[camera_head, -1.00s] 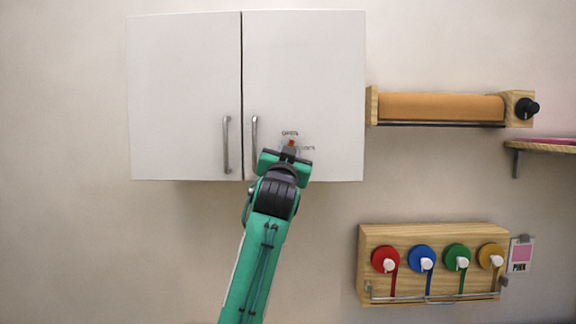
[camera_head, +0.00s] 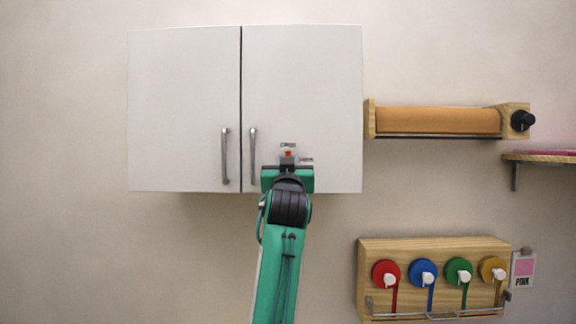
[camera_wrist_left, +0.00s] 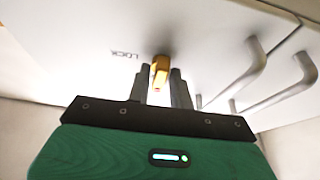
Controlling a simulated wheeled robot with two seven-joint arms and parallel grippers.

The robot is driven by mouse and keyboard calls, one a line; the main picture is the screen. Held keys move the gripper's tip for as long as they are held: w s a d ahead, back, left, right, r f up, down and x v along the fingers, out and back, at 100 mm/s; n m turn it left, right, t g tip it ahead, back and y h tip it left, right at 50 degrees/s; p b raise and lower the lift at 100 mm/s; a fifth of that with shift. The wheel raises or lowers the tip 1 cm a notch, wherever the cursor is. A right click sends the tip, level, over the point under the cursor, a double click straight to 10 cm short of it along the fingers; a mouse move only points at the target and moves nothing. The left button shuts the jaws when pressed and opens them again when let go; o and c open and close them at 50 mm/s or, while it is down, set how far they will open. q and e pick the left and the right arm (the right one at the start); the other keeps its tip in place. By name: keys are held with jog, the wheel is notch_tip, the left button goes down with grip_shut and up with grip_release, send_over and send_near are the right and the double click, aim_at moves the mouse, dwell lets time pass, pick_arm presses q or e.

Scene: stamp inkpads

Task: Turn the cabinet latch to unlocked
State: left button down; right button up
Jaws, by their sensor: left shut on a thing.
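The red part sits below OPEN. My right gripper is out of view.
Two metal door handles (camera_head: 225,157) hang left of the gripper, the nearer one (camera_head: 253,157) close to it. An orange roller (camera_head: 437,120) is on the wall to the right. A wooden rack (camera_head: 432,250) with several coloured discs is below it.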

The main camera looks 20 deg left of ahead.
pick_arm(q)
jog(key=c, duration=1.4)
grip_release()
jog(key=shift+c, duration=0.2)
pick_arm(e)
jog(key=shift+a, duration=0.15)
